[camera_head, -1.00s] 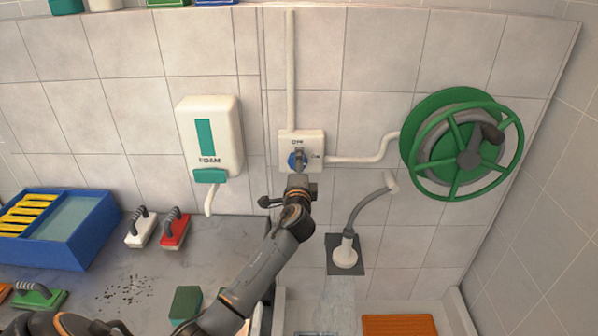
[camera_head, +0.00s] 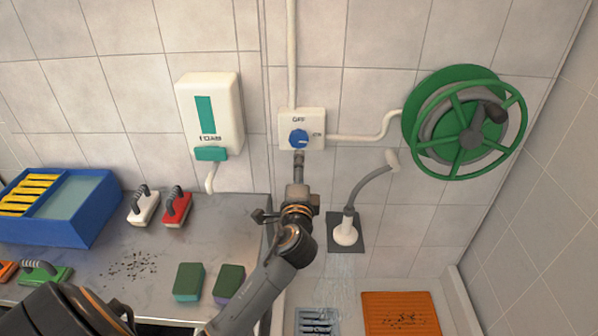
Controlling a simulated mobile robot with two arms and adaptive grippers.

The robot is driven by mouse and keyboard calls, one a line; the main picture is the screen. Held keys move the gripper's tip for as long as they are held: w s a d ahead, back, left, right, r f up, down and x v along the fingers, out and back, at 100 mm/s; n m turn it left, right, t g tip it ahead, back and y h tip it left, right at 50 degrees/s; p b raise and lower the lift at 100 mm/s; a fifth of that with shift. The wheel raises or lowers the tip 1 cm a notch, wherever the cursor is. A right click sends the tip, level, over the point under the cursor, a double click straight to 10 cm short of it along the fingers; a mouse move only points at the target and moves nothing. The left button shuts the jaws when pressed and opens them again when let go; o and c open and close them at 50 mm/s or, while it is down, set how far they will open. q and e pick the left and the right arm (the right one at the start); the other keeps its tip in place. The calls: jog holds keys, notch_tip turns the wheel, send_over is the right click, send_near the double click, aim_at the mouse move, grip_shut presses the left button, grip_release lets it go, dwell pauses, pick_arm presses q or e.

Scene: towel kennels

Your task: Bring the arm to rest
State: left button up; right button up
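My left arm comes in from the lower left and reaches up toward the wall. Its gripper (camera_head: 299,158) is just below the blue dial (camera_head: 299,139) on the white switch box (camera_head: 316,128), and the dial shows uncovered. The fingers appear as one narrow shape, so I cannot tell whether they are open or shut. Nothing is visibly held. The box reads OFF at its top, with a smaller label at its right. My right gripper is not in view.
A foam dispenser (camera_head: 210,115) and green hose reel (camera_head: 465,125) flank the box. A white shower head (camera_head: 345,232) sprays water below. Brushes, sponges (camera_head: 188,281) and a blue bin (camera_head: 85,232) stand on the counter (camera_head: 232,215). An orange mat (camera_head: 372,318) lies lower right.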

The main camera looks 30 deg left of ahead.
pick_arm(q)
jog(key=shift+f, duration=0.1)
jog(key=s+d+f+g+h+b, duration=0.1)
jog(key=d+f+g+h+b, duration=0.2)
jog(key=f, duration=2)
jog(key=s+d+f+n+g+h, duration=0.1)
jog(key=s+f, duration=0.2)
jog(key=f, duration=0.4)
jog(key=s+d+f+g+h+b, duration=0.1)
jog(key=s+d+f+g+h, duration=0.1)
jog(key=s+f, duration=0.35)
jog(key=s+d+f+n+g+h, duration=0.1)
jog(key=s+f, duration=0.1)
jog(key=f, duration=0.7)
jog(key=s+d+f+n+g+h+b, duration=0.1)
jog(key=s+d+f+n+g, duration=0.1)
jog(key=s+f, duration=0.65)
jog(key=s+d+f+n+g+h+b, duration=0.1)
jog(key=s+f+g, duration=0.1)
jog(key=s+f, duration=0.65)
jog(key=s+f+n+g+b, duration=0.1)
jog(key=s+f, duration=0.3)
jog(key=s, duration=0.6)
jog(key=s+d+f+n+g, duration=0.1)
jog(key=s+f+n+g, duration=0.1)
jog(key=s, duration=0.9)
notch_tip(320, 180, down, 2)
jog(key=shift+s+d+n+h+b, duration=0.15)
jog(key=shift+d+n+h+b, duration=0.2)
jog(key=shift+n, duration=0.35)
